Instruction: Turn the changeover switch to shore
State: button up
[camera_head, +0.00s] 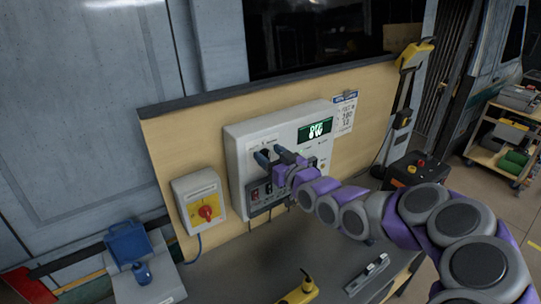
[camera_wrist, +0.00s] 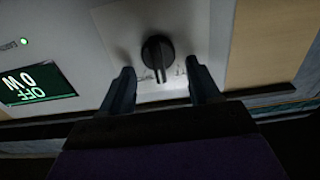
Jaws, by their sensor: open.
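A black rotary knob (camera_wrist: 157,52), apparently the changeover switch, sits on a pale plate on the front of a light grey control box (camera_head: 240,160). In the wrist view its raised grip points down the picture, tilted slightly right. Small lettering beside it is unreadable. My gripper (camera_head: 273,156) is at the left part of the box front and hides much of the knob in the head view. In the wrist view my gripper (camera_wrist: 158,88) is open, with one finger on each side of the knob and visible gaps between; nothing is held.
A lit green display (camera_head: 315,130) is on the box, reading OFF in the wrist view. A small box with a red rotary handle (camera_head: 207,212) on yellow hangs left. Below, the bench holds a blue connector (camera_head: 142,272) and a yellow-handled tool (camera_head: 303,288).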

jog(key=shift+c, duration=0.3)
jog(key=c, duration=0.9)
jog(key=shift+c, duration=0.2)
jog(key=shift+r+m+p, duration=0.1)
jog(key=shift+m+p, duration=0.2)
jog(key=shift+p, duration=0.2)
jog(key=shift+r+m+p, duration=0.15)
jog(key=shift+m+p, duration=0.35)
jog(key=shift+p, duration=0.35)
jog(key=m+p, duration=0.1)
jog(key=p, duration=0.1)
jog(key=m+p, duration=0.2)
jog(key=shift+w+d, duration=0.2)
jog(key=shift+d, duration=0.1)
jog(key=m+p, duration=0.2)
jog(key=m, duration=0.1)
jog(key=shift+w+d+f+p, duration=0.1)
jog(key=shift+d+f+p, duration=0.05)
jog(key=shift+f+p, duration=0.2)
jog(key=shift+f+m+p, duration=0.1)
jog(key=shift+m+p, duration=0.25)
jog(key=shift+m, duration=0.35)
